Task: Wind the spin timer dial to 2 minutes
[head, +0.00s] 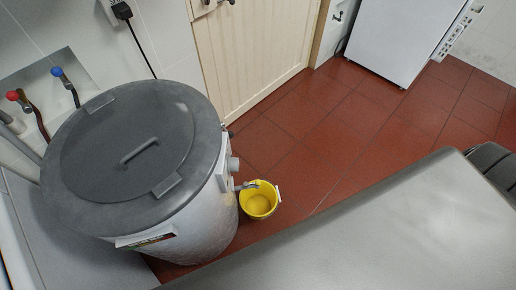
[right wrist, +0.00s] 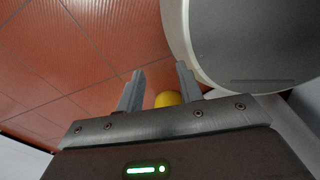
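A round machine with a white body (head: 190,222) and a grey lid (head: 100,160) stands at the left in the head view. A grey knob (head: 233,164) sticks out from the right side of its body, above a small spout; its markings are too small to read. My right gripper (right wrist: 160,85) is open and empty in the right wrist view, with its two fingers apart. The machine's round rim and grey top (right wrist: 255,40) are to the right of the fingers, not touching them. The knob cannot be made out in that view. Neither gripper shows in the head view.
A yellow bucket (head: 259,203) stands on the red tiled floor (head: 340,130) under the spout; it also shows between my right fingers (right wrist: 167,99). A grey flat surface (head: 390,235) fills the lower right. Red and blue taps (head: 57,71) are behind the machine.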

